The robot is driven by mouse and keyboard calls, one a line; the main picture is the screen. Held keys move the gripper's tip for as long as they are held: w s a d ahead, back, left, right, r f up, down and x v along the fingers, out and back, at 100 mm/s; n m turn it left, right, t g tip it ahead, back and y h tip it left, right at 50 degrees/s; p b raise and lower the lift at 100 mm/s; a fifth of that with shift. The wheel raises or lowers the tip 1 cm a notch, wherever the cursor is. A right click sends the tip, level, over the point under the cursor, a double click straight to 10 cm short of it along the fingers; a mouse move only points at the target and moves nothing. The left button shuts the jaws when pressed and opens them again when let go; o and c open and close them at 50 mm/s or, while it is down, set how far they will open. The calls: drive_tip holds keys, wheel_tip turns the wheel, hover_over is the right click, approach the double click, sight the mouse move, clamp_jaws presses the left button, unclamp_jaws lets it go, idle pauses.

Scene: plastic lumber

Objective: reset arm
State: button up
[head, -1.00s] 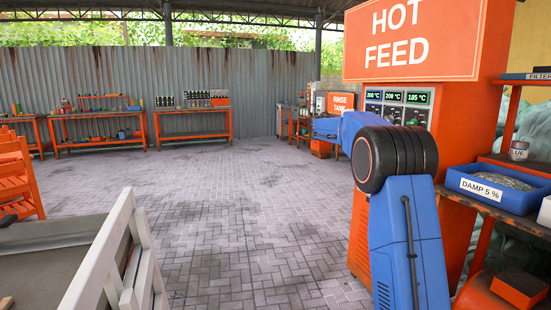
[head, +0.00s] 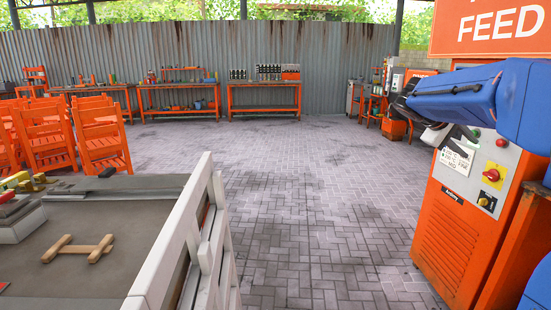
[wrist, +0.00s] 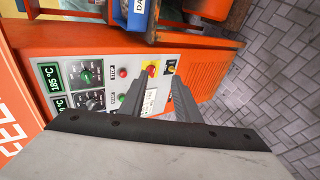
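My blue arm reaches in from the right edge of the head view. My gripper (wrist: 158,78) shows in the wrist view with its two grey fingers apart and nothing between them. Behind the fingers is the control panel (wrist: 110,80) of the orange hot-feed machine, with dials, buttons and a yellow-backed switch. In the head view this orange machine (head: 445,235) stands at the right, and my gripper hangs in front of its panel.
Orange benches (head: 264,97) line the corrugated wall. The paved floor (head: 310,190) in the middle is clear.

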drive_tip(key=s+a+f+y, duration=0.3)
drive_tip(key=s+a+f, duration=0.5)
drive_tip(key=s, duration=0.3)
drive_tip(key=s+a+f+m+t+y, duration=0.1)
drive_tip(key=s+a+f+y, duration=0.3)
drive_tip(key=s+a+f, duration=0.4)
drive_tip(key=s+a+f+m+t+y, duration=0.1)
drive_tip(key=s+a+f+y, duration=0.3)
drive_tip(key=s+a+f, duration=0.5)
drive_tip(key=s+a, duration=0.1)
drive_tip(key=s, duration=0.5)
drive_tip(key=shift+s+a, duration=0.4)
